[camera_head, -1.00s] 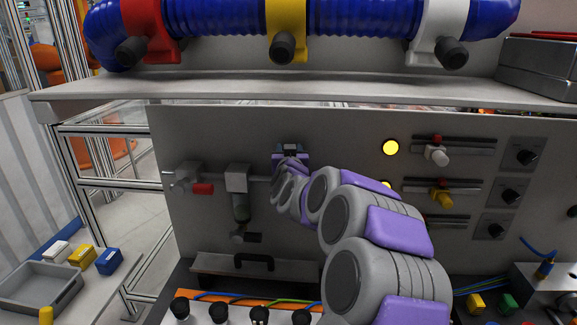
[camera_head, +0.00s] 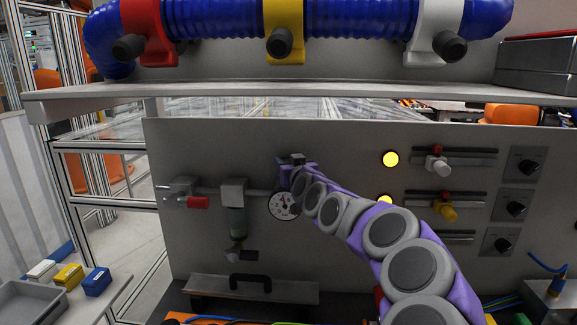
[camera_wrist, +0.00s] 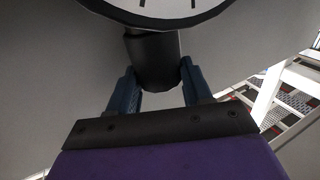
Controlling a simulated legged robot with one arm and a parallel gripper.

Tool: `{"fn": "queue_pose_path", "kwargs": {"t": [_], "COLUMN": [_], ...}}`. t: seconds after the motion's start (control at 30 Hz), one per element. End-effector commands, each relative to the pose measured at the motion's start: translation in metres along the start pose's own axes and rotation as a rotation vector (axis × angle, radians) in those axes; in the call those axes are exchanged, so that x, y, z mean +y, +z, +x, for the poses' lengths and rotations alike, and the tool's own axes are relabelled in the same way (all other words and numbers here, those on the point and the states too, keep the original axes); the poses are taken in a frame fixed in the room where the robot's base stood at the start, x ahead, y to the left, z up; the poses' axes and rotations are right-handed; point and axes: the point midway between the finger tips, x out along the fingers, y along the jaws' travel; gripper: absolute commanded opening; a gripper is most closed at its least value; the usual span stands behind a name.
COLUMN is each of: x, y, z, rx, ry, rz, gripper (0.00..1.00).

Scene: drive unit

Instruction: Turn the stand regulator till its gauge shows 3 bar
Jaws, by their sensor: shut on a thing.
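The regulator's round white gauge (camera_head: 283,205) sits on the grey panel left of my arm. Its needle is too small to read surely. In the wrist view only the edge of the dial (camera_wrist: 158,5) shows at the top, with a few black ticks and no needle. My gripper (camera_head: 295,168) is just above the gauge in the head view. In the wrist view its two blue fingers (camera_wrist: 158,82) are shut on the dark cylindrical regulator knob (camera_wrist: 154,58), one on each side. The knob is hidden by my gripper in the head view.
Left of the gauge are a filter bowl (camera_head: 237,218) and a red-handled valve (camera_head: 198,202). Lit yellow lamps (camera_head: 390,159), sliders (camera_head: 438,165) and black rotary knobs (camera_head: 527,167) are to the right. A shelf (camera_head: 270,105) with a blue hose (camera_head: 355,18) overhangs the panel.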

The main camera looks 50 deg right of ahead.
Motion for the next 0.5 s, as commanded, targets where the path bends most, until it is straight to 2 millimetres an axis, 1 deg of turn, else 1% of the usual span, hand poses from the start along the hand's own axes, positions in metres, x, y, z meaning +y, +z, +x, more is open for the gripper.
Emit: {"fn": "queue_pose_path", "kwargs": {"t": [0.4,0.43,0.5], "x": [0.0010,0.0010,0.0011], "y": [-0.0020,-0.0020,-0.0020], "z": [-0.0002,-0.0002,-0.0002], "rx": [0.004,0.004,0.004], "ry": [-0.001,-0.001,-0.001], "rz": [0.000,0.000,0.000], "gripper": [0.19,0.50,0.57]}}
